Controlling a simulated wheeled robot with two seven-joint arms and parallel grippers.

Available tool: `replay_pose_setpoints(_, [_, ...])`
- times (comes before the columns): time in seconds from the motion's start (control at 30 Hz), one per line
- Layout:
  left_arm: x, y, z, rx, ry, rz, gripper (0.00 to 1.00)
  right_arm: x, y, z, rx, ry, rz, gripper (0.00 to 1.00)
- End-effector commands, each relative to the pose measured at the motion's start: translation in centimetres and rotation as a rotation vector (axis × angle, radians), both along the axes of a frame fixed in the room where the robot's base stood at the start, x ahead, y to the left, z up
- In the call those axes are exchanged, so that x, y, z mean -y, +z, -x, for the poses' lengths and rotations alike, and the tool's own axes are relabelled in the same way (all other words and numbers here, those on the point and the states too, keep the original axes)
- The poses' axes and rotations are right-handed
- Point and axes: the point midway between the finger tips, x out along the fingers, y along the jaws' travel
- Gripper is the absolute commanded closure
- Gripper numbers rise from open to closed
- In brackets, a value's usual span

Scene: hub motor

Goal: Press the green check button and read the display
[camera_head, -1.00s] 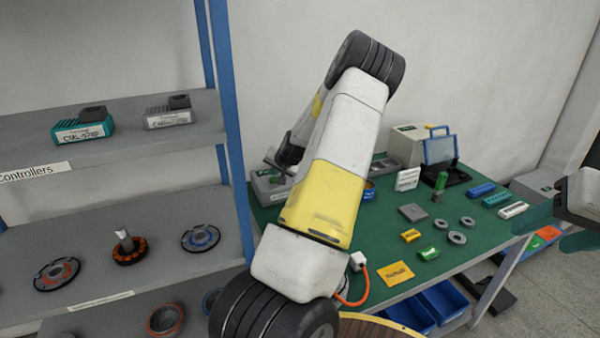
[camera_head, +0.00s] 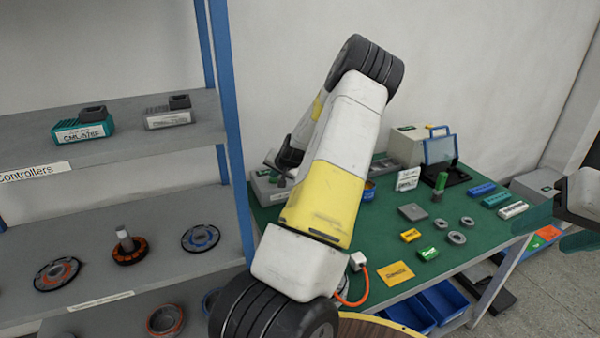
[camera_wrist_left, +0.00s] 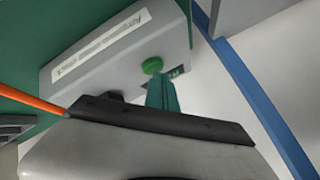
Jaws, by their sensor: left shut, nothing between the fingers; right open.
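The grey tester box (camera_wrist_left: 115,50) with a white label strip fills the upper left of the left wrist view. Its round green button (camera_wrist_left: 152,65) stands out near the box's edge. My left gripper (camera_wrist_left: 160,82) is shut and empty, its teal fingertips right at the button; I cannot tell whether they touch. A small dark display (camera_wrist_left: 178,71) beside the button is partly hidden by the fingers, and its text is unreadable. In the head view the box (camera_head: 266,190) sits at the table's back left, partly behind my left arm. My right gripper (camera_head: 560,225) is open at the right edge.
The green table (camera_head: 375,235) holds small blocks, rings, a yellow card (camera_head: 396,273) and a case with a blue frame (camera_head: 440,150). A shelf with a blue post (camera_head: 232,130) stands close to the left of the tester. An orange cable (camera_wrist_left: 30,98) runs nearby.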

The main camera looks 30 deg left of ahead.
Motion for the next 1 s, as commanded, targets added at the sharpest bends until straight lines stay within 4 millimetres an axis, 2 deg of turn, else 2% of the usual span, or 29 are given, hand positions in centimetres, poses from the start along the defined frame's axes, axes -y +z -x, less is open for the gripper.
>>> replay_pose_setpoints(0.63, [0.0, -0.4, 0.0, -0.001, 0.001, 0.000, 1.00, 0.0, 0.0, 0.0, 0.000, 0.000, 0.000, 0.44])
replay_pose_setpoints(1.0, [0.0, 1.3, 0.0, 0.000, 0.000, 0.000, 1.00, 0.0, 0.0, 0.0, 0.000, 0.000, 0.000, 0.44])
